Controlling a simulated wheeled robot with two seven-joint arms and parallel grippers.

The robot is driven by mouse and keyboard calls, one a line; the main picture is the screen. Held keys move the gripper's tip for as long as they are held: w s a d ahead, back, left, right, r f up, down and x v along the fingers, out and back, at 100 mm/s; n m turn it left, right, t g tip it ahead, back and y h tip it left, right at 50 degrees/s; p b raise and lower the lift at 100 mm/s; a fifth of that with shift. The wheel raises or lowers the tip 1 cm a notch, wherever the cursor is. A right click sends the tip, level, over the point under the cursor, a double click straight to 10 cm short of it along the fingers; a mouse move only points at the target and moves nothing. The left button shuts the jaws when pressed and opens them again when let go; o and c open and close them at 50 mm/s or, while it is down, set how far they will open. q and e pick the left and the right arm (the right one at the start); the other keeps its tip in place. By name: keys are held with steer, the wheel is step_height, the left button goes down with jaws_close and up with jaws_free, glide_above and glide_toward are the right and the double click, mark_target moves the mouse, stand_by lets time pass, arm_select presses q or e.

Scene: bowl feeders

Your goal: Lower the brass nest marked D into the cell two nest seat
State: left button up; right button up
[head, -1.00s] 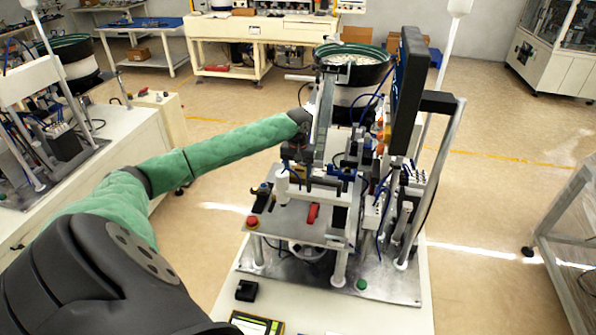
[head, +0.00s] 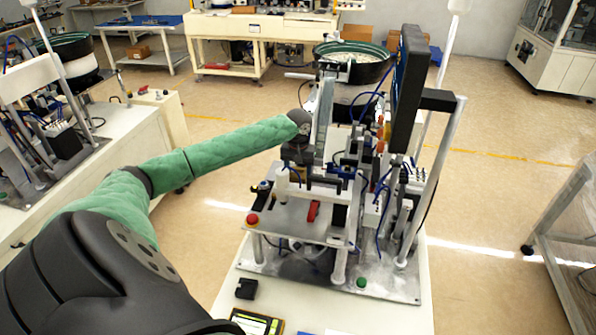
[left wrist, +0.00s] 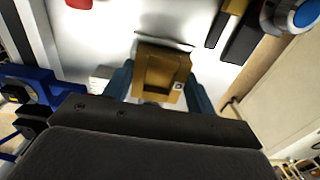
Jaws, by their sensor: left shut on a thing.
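The brass nest (left wrist: 160,76) is a square, open-framed block in the left wrist view, with a small pale mark on its lower right corner. My left gripper (left wrist: 158,88) is shut on it, one blue-grey finger on each side. The nest is over a pale plate (left wrist: 120,35); whether it touches the plate I cannot tell. In the head view my left gripper (head: 296,172) is at the machine, above its front plate (head: 290,215); the nest cannot be made out there. I cannot pick out the cell two seat. My right gripper is not in view.
A red lever (head: 313,211) and a red stop button (head: 252,220) are on the front plate. A tall dark panel (head: 408,90) and a grey post (head: 435,180) stand right of the arm. A bowl feeder (head: 352,64) is behind. Open floor lies to the right.

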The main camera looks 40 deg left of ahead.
arm_select(q)
steer(key=shift+f, duration=0.35)
steer(key=o, duration=1.3)
steer(key=shift+o, duration=0.2)
